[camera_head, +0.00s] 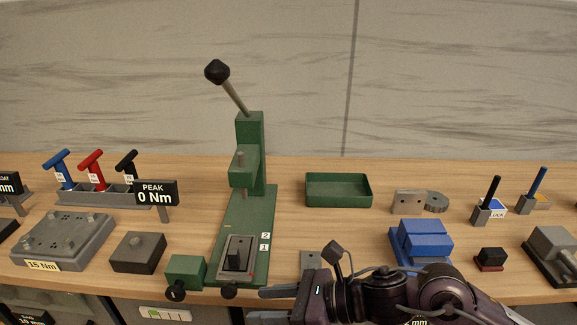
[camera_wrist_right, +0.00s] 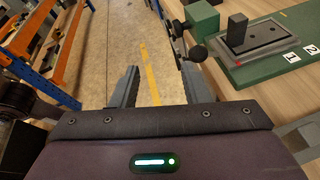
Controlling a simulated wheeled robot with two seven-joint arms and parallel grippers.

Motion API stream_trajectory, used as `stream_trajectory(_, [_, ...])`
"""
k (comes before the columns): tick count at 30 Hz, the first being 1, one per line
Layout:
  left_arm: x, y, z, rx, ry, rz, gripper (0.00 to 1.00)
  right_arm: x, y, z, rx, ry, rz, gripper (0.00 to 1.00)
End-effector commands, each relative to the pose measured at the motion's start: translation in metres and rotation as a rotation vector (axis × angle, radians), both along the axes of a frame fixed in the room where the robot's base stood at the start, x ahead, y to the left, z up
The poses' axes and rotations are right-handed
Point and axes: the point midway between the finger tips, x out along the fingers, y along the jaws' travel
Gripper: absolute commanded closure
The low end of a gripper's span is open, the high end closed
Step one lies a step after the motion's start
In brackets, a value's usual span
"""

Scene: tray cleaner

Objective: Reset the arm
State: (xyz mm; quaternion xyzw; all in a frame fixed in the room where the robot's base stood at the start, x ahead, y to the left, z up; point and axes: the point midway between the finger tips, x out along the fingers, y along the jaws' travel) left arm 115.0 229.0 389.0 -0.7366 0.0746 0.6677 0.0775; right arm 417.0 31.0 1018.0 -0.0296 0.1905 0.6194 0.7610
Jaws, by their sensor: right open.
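My right gripper (camera_head: 255,304) reaches in from the lower right in the head view, at the front edge of the bench. Its fingers point left, just in front of the green press (camera_head: 262,215). In the right wrist view the two fingers (camera_wrist_right: 158,72) stand apart with nothing between them, over the floor beside the bench. My right arm (camera_head: 400,295) covers part of the bench front. My left arm and gripper do not show. The press has a raised lever with a black knob (camera_head: 217,72) and a dark block (camera_head: 238,254) on its base plate.
A green tray (camera_head: 338,203) is empty behind. Blue blocks (camera_head: 422,242) and a small black block (camera_head: 491,257) lie near my right arm. A torque display (camera_head: 155,193), a grey plate (camera_head: 62,243) and T-handle tools (camera_head: 92,165) stand left. An orange rack (camera_wrist_right: 45,60) stands across the floor.

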Motion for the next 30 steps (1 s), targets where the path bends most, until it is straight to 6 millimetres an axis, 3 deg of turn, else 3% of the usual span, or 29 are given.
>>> stream_trajectory(8, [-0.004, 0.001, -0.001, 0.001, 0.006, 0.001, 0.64, 0.015, 0.017, 0.011, 0.171, 0.316, -0.32, 0.58])
stream_trajectory(13, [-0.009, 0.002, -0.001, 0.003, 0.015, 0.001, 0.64, 0.035, 0.005, 0.014, 0.385, 0.687, -0.667, 0.58])
stream_trajectory(16, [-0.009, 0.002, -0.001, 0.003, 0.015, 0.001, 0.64, 0.048, -0.026, 0.003, 0.595, 1.025, -0.975, 0.58])
stream_trajectory(19, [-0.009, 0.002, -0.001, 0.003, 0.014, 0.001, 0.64, 0.049, -0.074, -0.025, 0.844, 1.383, -1.321, 0.58])
stream_trajectory(22, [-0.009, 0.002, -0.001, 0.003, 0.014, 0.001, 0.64, 0.033, -0.122, -0.06, 1.09, 1.674, -1.644, 0.58])
stream_trajectory(26, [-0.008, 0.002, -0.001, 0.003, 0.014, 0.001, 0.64, 0.0, -0.166, -0.096, 1.35, 1.901, -1.972, 0.58])
stream_trajectory(27, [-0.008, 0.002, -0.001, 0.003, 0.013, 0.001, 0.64, -0.011, -0.176, -0.105, -1.397, -1.914, 2.022, 0.58])
stream_trajectory(30, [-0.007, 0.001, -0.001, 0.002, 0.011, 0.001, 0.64, -0.038, -0.197, -0.124, -1.329, -1.699, 1.887, 0.58])
